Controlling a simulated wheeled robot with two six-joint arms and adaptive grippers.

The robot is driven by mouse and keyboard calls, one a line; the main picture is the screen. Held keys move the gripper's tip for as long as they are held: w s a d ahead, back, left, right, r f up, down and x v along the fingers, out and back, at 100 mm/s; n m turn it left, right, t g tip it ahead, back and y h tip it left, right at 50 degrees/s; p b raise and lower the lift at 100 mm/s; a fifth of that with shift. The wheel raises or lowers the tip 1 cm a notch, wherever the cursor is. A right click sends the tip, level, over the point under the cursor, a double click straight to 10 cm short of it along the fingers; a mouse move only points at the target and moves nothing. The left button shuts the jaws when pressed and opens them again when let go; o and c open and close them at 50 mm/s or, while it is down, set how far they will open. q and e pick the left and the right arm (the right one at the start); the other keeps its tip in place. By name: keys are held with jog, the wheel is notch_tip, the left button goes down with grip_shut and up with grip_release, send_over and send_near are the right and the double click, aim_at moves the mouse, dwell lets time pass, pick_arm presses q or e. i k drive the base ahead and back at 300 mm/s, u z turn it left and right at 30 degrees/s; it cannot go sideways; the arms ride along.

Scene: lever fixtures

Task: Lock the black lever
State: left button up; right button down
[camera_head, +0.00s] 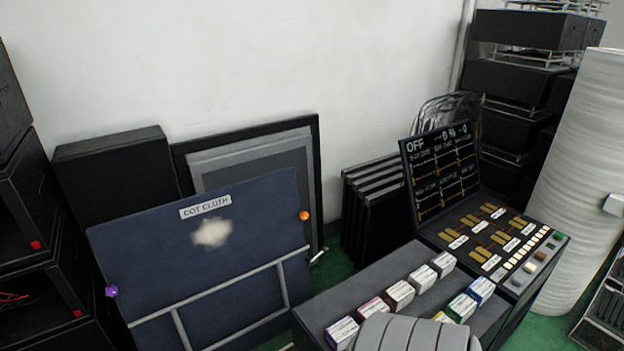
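I cannot make out a black lever for certain in the head view. A small pale handle-like piece (318,257) sticks out at the lower right edge of a dark framed panel (318,180) leaning at the wall; it is too small to tell what it is. Neither of my grippers is in view.
A dark blue board (150,250) marked "COT CLOTH" leans at the left. A console (465,250) with a screen (440,170) reading "OFF" and "0%" stands right, with several small boxes (400,295) before it. Black cabinets (520,80) and a white roll (585,180) stand far right.

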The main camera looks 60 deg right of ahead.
aim_at(325, 248)
jog(key=i, duration=0.7)
jog(key=z, duration=2)
